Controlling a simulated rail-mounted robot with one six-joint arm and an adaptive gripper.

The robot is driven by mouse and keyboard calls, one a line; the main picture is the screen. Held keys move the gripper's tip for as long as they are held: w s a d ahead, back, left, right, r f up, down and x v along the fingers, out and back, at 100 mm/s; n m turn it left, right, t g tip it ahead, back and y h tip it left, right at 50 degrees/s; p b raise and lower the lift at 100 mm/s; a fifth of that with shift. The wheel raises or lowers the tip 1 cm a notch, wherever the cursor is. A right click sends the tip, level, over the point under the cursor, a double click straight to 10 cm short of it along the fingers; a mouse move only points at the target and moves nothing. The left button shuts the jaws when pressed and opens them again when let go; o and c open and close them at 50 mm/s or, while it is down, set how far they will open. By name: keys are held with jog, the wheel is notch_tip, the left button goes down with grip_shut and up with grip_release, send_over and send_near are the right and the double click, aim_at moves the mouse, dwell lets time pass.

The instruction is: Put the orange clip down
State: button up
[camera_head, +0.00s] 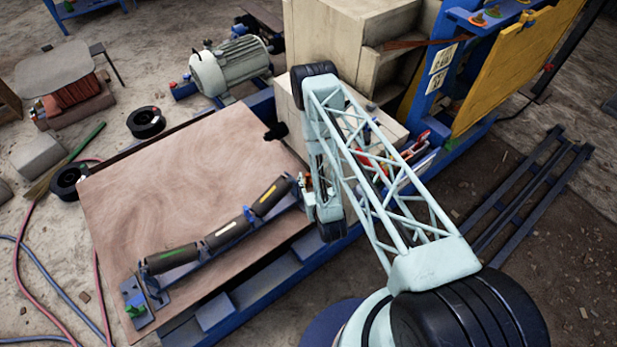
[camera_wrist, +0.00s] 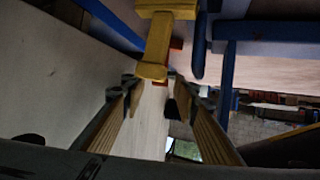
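In the wrist view my gripper (camera_wrist: 155,84) has its two fingers apart, with a clear gap between their pads. A yellow-orange T-shaped piece (camera_wrist: 156,55) hangs at top centre, its lower end just by the fingertips; I cannot tell whether it touches them. A small orange-red part (camera_wrist: 175,46) shows behind it. I cannot tell for sure which of these is the orange clip. In the head view my gripper (camera_head: 304,186) is at the right edge of the brown board, by the upper end of the roller row, small and partly hidden by my arm.
The brown board (camera_head: 180,180) carries a row of dark rollers (camera_head: 228,233) with green, white and yellow marks. A grey motor (camera_head: 229,65) and beige blocks (camera_head: 325,35) stand behind. Red and blue tools (camera_head: 385,160) lie behind my arm. The board's upper left is clear.

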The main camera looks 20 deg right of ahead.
jog(key=p+v, duration=0.2)
jog(key=v, duration=0.6)
jog(key=shift+s+r, duration=0.15)
jog(key=shift+s, duration=0.05)
jog(key=shift+s+r+p, duration=0.15)
jog(key=shift+s+p, duration=0.05)
jog(key=shift+p, duration=0.5)
jog(key=shift+p+v, duration=1)
jog(key=shift+p, duration=1.65)
jog(key=shift+s+p, duration=0.3)
jog(key=shift+p, duration=0.35)
